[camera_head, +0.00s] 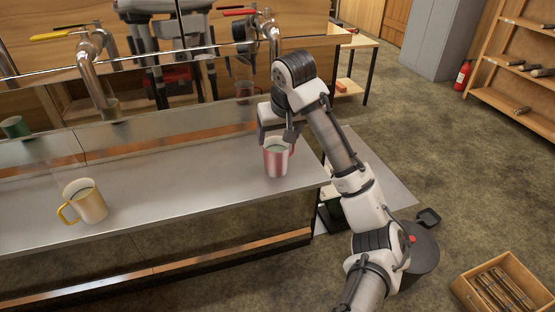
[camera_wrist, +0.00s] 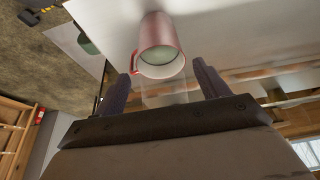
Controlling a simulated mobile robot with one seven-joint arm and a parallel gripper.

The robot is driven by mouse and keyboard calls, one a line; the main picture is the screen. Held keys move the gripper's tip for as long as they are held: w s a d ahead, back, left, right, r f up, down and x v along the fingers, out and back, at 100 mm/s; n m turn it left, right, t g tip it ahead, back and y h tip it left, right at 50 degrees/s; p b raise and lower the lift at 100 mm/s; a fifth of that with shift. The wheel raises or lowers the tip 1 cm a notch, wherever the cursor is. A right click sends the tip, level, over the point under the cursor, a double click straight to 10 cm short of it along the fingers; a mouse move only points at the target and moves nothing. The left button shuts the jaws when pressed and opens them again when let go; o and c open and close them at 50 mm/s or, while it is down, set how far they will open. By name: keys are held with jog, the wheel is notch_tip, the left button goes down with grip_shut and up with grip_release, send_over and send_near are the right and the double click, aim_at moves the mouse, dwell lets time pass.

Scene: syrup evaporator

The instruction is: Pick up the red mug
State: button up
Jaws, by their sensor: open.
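The red mug (camera_head: 276,160) stands upright on the metal counter near its right end, with pale greenish liquid inside. Its handle points right in the head view. My gripper (camera_head: 279,133) is just above the mug and partly in front of its rim. In the wrist view the red mug (camera_wrist: 160,48) lies ahead of and between the two fingers of my gripper (camera_wrist: 164,78), with its handle at the left near one finger. The fingers are spread and hold nothing. I cannot tell whether a finger touches the mug.
Metal taps (camera_head: 92,72) with a yellow and a red lever rise behind, along a reflective back panel. A wooden crate (camera_head: 500,285) is on the floor at lower right. The counter between the mugs is clear.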

aim_at(276, 149)
jog(key=p+x, duration=0.1)
jog(key=x, duration=0.7)
jog(key=c, duration=1.1)
jog(key=shift+r, duration=0.15)
jog(key=shift+s+r, duration=0.15)
jog(key=shift+r+b, duration=0.5)
jog(key=shift+r, duration=2.7)
jog(key=s+d, duration=0.3)
jog(key=s, duration=0.6)
jog(key=s+d+b, duration=0.1)
jog(key=s+d, duration=0.2)
jog(key=s, duration=0.6)
jog(key=shift+s, duration=0.25)
